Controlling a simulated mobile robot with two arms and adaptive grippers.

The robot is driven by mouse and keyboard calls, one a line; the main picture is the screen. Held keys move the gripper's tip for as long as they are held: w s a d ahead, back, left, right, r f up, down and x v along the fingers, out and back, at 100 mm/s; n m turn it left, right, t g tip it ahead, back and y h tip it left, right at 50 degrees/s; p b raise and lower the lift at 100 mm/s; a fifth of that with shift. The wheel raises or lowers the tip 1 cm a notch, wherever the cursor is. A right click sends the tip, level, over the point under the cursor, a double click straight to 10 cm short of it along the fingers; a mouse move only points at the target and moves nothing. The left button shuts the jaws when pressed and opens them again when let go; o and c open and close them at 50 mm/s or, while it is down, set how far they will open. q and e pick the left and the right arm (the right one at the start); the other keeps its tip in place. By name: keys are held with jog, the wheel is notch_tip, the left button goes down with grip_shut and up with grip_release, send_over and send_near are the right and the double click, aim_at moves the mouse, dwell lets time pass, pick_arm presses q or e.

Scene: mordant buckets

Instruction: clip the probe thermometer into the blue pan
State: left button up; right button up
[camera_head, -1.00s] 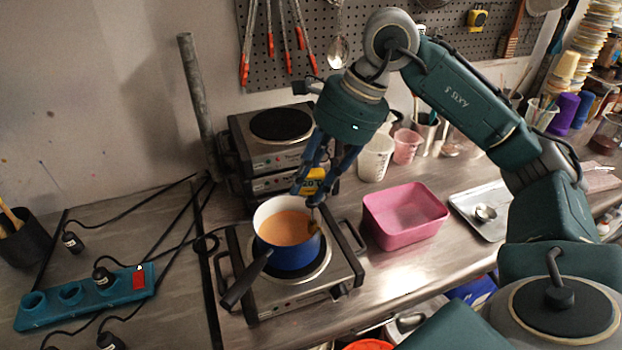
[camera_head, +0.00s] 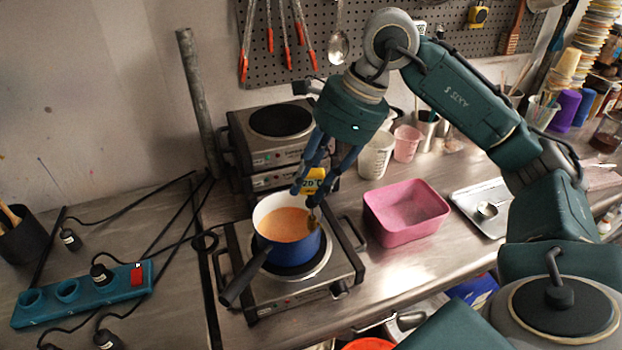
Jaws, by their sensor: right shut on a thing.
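The blue pan (camera_head: 290,257) stands on a single hot plate (camera_head: 258,296), with orange liquid inside and its black handle toward the lower left. The probe thermometer (camera_head: 314,181) has a yellow head with a display. Its thin probe reaches down at the pan's right inner wall, where a brownish clip part (camera_head: 313,222) shows at the liquid. I cannot tell whether the clip grips the rim. My right gripper (camera_head: 311,187) is shut on the thermometer's yellow head, just above the pan's back right rim. My left gripper is not in view.
A pink tub (camera_head: 405,213) stands right of the hot plate, with a metal tray (camera_head: 484,209) beyond it. Stacked hot plates (camera_head: 280,140) stand behind the pan. A teal power strip (camera_head: 83,294) and black cables lie on the left.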

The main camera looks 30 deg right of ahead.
aim_at(312, 194)
jog(key=shift+f, duration=0.15)
jog(key=shift+f+b, duration=0.5)
jog(key=shift+b, duration=0.1)
jog(key=shift+f, duration=0.1)
jog(key=shift+f+b, duration=0.5)
jog(key=shift+b, duration=0.05)
jog(key=shift+f, duration=0.1)
dwell(0.5)
jog(key=shift+f+b, duration=0.55)
jog(key=shift+b, duration=0.05)
jog(key=o, duration=1.2)
jog(key=shift+o, duration=0.2)
